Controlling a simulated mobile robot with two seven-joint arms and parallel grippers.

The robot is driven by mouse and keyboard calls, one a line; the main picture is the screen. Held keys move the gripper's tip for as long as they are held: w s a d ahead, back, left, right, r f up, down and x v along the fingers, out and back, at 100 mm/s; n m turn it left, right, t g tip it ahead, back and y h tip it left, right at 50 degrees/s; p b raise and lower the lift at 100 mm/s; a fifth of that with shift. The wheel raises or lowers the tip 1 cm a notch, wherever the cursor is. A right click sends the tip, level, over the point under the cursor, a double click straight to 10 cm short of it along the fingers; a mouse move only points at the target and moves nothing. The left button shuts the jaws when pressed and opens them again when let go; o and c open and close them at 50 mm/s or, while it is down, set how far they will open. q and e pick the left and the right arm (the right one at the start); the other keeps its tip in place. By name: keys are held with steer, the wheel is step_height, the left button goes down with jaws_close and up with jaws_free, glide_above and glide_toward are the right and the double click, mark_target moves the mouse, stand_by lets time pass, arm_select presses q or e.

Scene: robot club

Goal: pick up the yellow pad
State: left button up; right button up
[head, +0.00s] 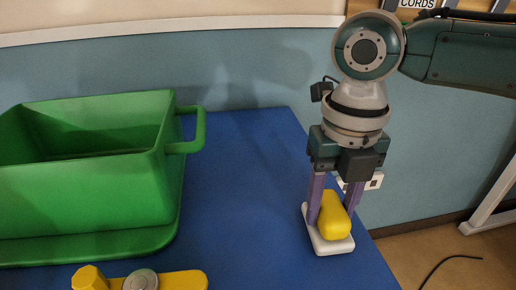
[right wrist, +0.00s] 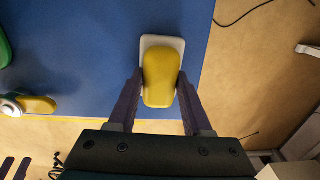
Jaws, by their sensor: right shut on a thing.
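The yellow pad (head: 334,217) is a rounded block on a white base plate (head: 330,245) near the right edge of the blue table. My right gripper (head: 334,208) points down over it, with its purple fingers on either side, shut on the yellow pad. In the right wrist view the pad (right wrist: 161,78) lies between the fingertips of my right gripper (right wrist: 160,88), with the white plate (right wrist: 162,40) showing beyond it. I cannot tell whether the pad is clear of the plate. My left gripper is not in view.
A green bin (head: 85,200) with a side handle stands on a green base at the left of the blue table (head: 240,220). A yellow tool (head: 180,281) with a grey knob lies at the front. The table's middle is clear. A wall stands behind.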

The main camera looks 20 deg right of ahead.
mark_target(331, 205)
jaws_close()
step_height(331, 205, up, 20)
steer(key=p, duration=0.4)
